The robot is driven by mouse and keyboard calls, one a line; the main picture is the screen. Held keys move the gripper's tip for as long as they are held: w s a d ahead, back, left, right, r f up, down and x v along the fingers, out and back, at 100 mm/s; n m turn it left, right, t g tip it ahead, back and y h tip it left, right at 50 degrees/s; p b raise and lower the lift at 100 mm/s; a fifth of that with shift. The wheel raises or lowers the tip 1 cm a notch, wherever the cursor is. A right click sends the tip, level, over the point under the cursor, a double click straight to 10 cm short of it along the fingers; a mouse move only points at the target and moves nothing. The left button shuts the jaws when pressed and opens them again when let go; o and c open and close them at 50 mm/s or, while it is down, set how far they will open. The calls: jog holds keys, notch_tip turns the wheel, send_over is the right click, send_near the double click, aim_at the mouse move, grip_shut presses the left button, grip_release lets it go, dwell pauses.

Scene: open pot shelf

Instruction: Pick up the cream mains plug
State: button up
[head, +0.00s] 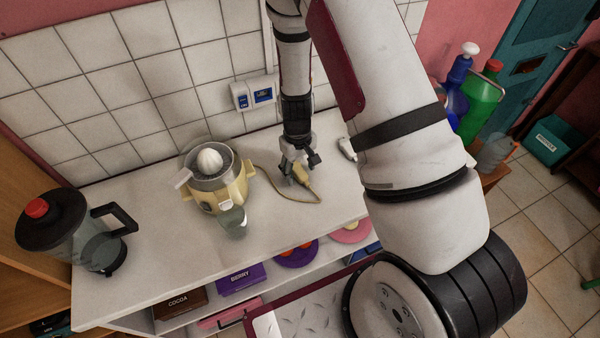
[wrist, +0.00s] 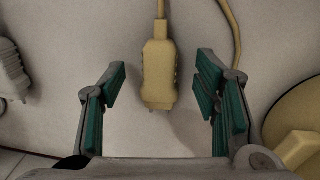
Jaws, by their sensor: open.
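The cream mains plug (head: 304,176) lies on the white worktop, its cord looping back toward the citrus juicer (head: 228,190). In the wrist view the plug (wrist: 158,75) sits between my two green-padded fingers, its cord running off the top edge. My gripper (wrist: 160,82) is open, with a gap on each side of the plug, and touches it nowhere that I can see. In the head view my gripper (head: 298,162) is low over the worktop, partly covering the plug. The height between fingers and worktop is hard to judge.
The juicer's cream body also shows at the right of the wrist view (wrist: 297,130). A white object (head: 346,148) lies right of my gripper, and a glass jug (head: 75,235) stands at far left. The tiled wall with a socket box (head: 254,94) is behind.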

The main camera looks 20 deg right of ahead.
jog(key=shift+f, duration=0.4)
grip_shut()
jog(key=shift+r, duration=0.15)
